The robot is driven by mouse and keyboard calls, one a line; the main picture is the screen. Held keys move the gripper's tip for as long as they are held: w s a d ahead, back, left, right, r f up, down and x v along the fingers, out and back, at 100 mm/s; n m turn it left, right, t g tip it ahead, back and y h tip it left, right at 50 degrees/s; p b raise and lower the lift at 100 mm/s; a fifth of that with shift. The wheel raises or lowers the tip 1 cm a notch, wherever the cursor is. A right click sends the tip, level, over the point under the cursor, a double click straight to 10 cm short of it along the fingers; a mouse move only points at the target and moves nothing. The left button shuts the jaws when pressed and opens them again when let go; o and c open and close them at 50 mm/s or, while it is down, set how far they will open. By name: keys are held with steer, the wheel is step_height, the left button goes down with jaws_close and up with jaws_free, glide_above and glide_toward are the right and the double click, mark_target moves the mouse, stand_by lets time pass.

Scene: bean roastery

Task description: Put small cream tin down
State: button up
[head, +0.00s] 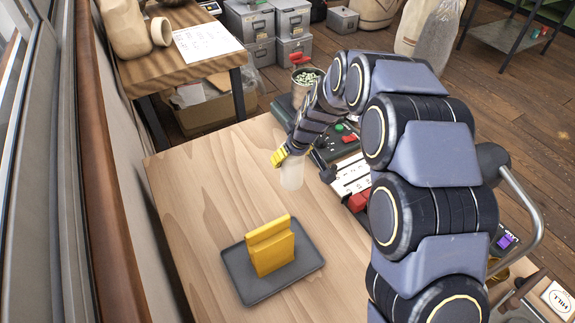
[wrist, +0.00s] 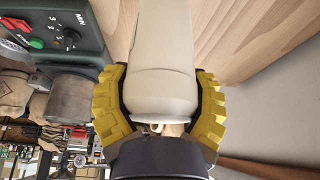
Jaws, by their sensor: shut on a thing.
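The small cream tin (wrist: 162,58) is a pale cream cylinder between the two yellow fingers of my gripper (wrist: 160,88). The fingers are closed on its sides. In the head view the tin (head: 291,175) shows as a pale, faint shape beside my gripper (head: 281,157), over the wooden table (head: 195,190). I cannot tell from these views whether its base touches the wood.
A dark machine with red and green buttons (wrist: 50,35) stands close to the tin. Bare wood lies left of the gripper.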

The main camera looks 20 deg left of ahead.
steer(key=shift+w+d+x, duration=0.1)
steer(key=shift+w+x, duration=0.05)
steer(key=shift+x, duration=1.2)
steer(key=shift+w+d+x, duration=0.15)
steer(key=shift+x, duration=1.2)
steer(key=shift+w+d+x, duration=0.1)
steer(key=shift+w+x, duration=0.1)
steer(key=shift+x, duration=1.15)
steer(key=o, duration=1.2)
steer(key=shift+f, duration=0.1)
steer(key=v, duration=1.1)
steer(key=shift+r, duration=0.3)
steer(key=shift+s+d+r, duration=0.2)
steer(key=shift+r, duration=0.15)
